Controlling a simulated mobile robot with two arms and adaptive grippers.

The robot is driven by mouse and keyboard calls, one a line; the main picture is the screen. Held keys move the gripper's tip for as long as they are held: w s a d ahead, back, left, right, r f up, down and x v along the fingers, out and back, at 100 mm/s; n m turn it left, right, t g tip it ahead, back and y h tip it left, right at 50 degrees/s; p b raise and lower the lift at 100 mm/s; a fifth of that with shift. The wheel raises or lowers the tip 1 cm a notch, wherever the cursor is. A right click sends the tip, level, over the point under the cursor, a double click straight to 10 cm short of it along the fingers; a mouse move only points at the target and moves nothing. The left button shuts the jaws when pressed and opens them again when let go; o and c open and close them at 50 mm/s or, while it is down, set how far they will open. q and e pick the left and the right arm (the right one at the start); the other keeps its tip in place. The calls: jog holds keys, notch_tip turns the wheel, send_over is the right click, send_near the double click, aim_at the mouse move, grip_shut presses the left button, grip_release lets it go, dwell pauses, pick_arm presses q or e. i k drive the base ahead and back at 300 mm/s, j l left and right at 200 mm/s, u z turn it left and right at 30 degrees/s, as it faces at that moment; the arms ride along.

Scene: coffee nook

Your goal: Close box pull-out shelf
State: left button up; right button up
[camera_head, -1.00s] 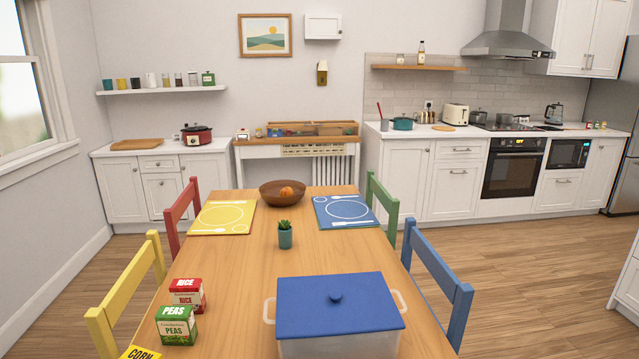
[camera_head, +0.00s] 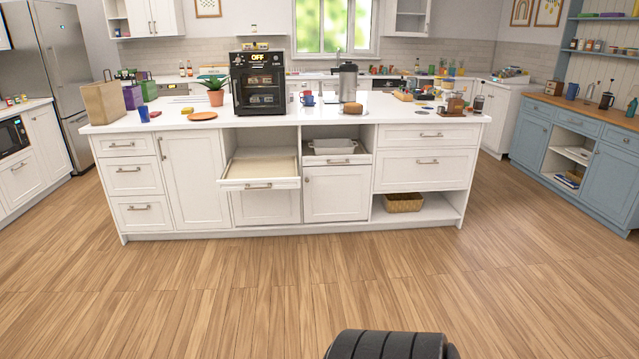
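The white kitchen island (camera_head: 185,222) stands ahead, several steps away across the floor. Left of its middle, a wide, shallow pull-out shelf (camera_head: 258,184) with a bar handle sticks out toward me and its pale inside looks empty. To its right, a pull-out shelf (camera_head: 346,160) in a higher niche carries a light grey box (camera_head: 334,146). It seems to be out a little; how far is hard to tell from here. Neither of my grippers is in view, so nothing touches the shelves.
The wooden floor (camera_head: 230,285) between me and the island is clear. A black oven (camera_head: 258,90), a potted plant (camera_head: 215,92) and a dispenser (camera_head: 347,82) stand on the island's top. A wicker basket (camera_head: 404,202) sits low right. A blue cabinet (camera_head: 605,175) is far right.

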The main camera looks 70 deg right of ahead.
aim_at(250, 174)
jog(key=z, duration=2.1)
jog(key=i+j+z, duration=0.2)
jog(key=z, duration=0.2)
jog(key=i+j+z, duration=0.35)
jog(key=i, duration=0.05)
